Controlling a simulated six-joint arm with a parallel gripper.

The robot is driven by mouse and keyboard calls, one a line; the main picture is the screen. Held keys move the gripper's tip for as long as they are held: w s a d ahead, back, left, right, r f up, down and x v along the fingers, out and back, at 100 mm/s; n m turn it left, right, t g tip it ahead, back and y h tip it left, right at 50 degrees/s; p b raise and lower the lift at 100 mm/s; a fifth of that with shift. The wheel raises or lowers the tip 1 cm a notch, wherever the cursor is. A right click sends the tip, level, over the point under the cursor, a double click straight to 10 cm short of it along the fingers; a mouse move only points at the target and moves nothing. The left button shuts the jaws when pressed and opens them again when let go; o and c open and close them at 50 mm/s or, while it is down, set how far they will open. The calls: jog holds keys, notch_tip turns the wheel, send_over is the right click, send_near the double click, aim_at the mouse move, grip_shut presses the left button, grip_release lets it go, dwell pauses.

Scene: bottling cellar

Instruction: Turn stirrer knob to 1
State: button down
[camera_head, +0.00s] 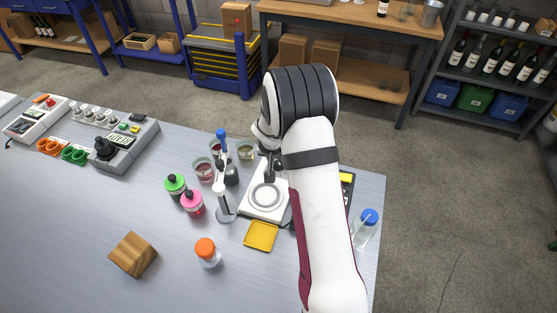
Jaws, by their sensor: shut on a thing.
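The stirrer (251,210) appears to be the white device with a round ringed plate, on the grey bench left of my arm. My gripper (269,178) points down at the stirrer's far end, just behind the round plate. My arm partly covers it. Its dark fingers look shut on the stirrer knob, which they hide. I cannot read the knob's setting or any number marks from this view.
A yellow tray (261,236) lies in front. A blue-capped bottle (365,229) stands right of my arm. The bench's front left is mostly clear.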

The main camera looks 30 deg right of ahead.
jog(key=shift+w+a+m+g+h, duration=0.1)
jog(key=shift+m+g+h, duration=0.25)
jog(key=shift+m, duration=0.85)
jog(key=c, duration=0.6)
grip_release()
jog(key=v, duration=1.5)
jog(key=shift+r, duration=0.35)
jog(key=shift+a, duration=0.1)
